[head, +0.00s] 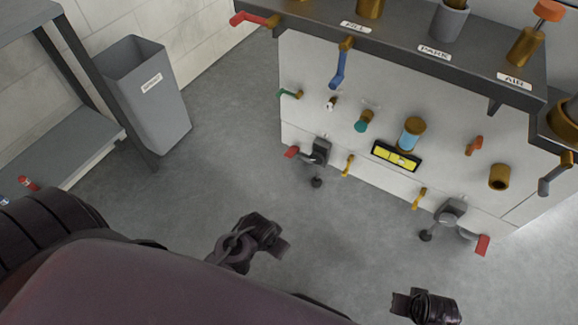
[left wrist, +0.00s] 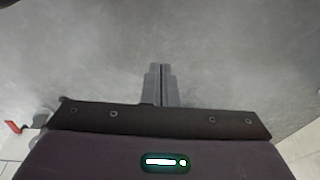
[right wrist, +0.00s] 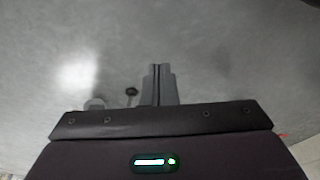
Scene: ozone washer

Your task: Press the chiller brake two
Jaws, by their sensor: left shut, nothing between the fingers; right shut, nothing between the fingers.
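A black-framed panel with yellow segments (head: 397,156) is on the pale front face of the washer, below a blue-banded brass fitting (head: 411,134). It is small, and no label naming a chiller brake can be read, so I cannot tell which part is brake two. My left gripper (left wrist: 160,84) is shut and empty over bare grey floor in the left wrist view. My right gripper (right wrist: 158,84) is also shut and empty over floor. In the head view both wrists are low in front of the washer, apart from the panel.
The front carries valves and levers, including a blue handle (head: 338,68), a green one (head: 289,94) and a teal knob (head: 361,126). Red-ended clamps (head: 318,152) (head: 451,211) sit low. A grey bin (head: 150,95) and shelf (head: 70,130) are left. Floor between is clear.

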